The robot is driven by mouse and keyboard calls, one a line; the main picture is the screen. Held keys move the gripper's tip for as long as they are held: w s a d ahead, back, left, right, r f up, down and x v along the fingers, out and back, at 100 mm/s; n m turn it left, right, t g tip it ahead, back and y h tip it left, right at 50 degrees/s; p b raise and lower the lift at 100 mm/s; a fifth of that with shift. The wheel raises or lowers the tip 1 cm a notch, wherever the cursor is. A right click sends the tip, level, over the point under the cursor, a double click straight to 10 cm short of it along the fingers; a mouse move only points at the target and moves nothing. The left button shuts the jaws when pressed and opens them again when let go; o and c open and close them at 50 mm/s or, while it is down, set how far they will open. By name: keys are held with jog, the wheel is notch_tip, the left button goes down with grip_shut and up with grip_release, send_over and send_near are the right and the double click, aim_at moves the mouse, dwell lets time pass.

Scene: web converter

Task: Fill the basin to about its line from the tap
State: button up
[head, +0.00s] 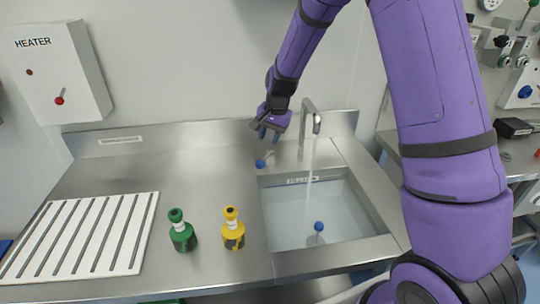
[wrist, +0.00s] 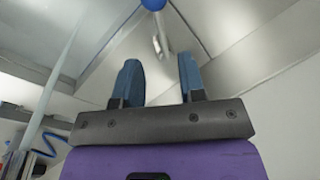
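The basin (head: 384,222) is sunk in the steel counter at the right of the head view. The tap (head: 308,118) stands behind it, and a thin stream of water (head: 312,160) falls from its spout into the basin. Pale water seems to cover the basin floor; its exact level against a line is too small to tell. A label (head: 300,181) is on the basin's back wall. A lever with a blue knob (head: 260,164) sits left of the tap; the knob also shows in the wrist view (wrist: 153,4). My gripper (head: 268,135) is open and empty above the lever, apart from it.
A blue-knobbed stem (head: 319,226) stands in the basin. A green bottle (head: 182,235) and a yellow bottle (head: 232,233) stand left of the basin. A white slotted rack (head: 140,215) lies at far left. A heater box (head: 60,75) hangs on the wall. The counter's back middle is clear.

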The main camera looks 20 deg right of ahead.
aim_at(265, 158)
jog(key=f, duration=0.3)
jog(key=a+f, duration=0.1)
jog(key=f, duration=0.2)
jog(key=w+f, duration=0.1)
jog(key=f, duration=0.1)
jog(key=shift+w+a+f, duration=0.1)
jog(key=shift+a+f, duration=0.05)
jog(key=shift+f, duration=0.25)
grip_shut()
